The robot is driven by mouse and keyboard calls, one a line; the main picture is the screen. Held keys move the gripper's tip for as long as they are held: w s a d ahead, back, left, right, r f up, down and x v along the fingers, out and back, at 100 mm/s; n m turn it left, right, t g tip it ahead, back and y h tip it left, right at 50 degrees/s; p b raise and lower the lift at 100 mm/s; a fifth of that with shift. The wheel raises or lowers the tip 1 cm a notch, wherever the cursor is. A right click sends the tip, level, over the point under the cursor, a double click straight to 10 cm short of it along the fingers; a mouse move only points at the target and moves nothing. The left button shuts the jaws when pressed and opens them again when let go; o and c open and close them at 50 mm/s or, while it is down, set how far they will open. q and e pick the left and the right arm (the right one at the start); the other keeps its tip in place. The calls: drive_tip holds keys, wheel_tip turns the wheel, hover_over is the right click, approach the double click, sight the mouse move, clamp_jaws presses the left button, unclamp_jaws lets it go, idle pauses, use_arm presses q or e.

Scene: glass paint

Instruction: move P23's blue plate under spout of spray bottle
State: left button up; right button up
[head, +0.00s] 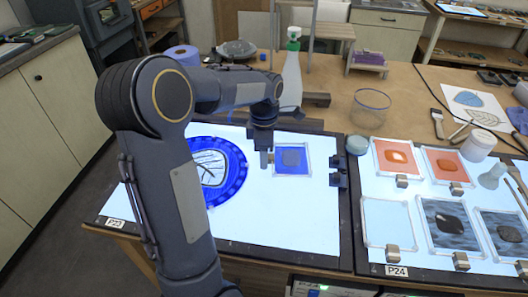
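A small square blue plate (283,169) in a clear frame, with a grey patch in its middle, lies on the lit P23 panel (285,222), near its far right part. My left gripper (265,160) points down at the plate's left edge, beside a small tan tab there. Its fingers overlap in this view, so whether they are open or closed on the tab is unclear. The spray bottle (291,82), white with a green head (294,33), stands upright on the table behind the panel, apart from the plate. My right gripper is not in view.
A round blue plate (237,165) with a leaf drawing lies left, partly behind my arm. Dark blocks (338,171) sit at the panel's right edge. The P24 panel (405,270) with several framed plates is at right. A glass bowl (370,108) stands behind. The panel's front is clear.

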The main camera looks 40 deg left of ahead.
use_arm(q)
wheel_tip(320, 180, up, 8)
drive_tip(key=shift+f, duration=0.1)
idle(0.5)
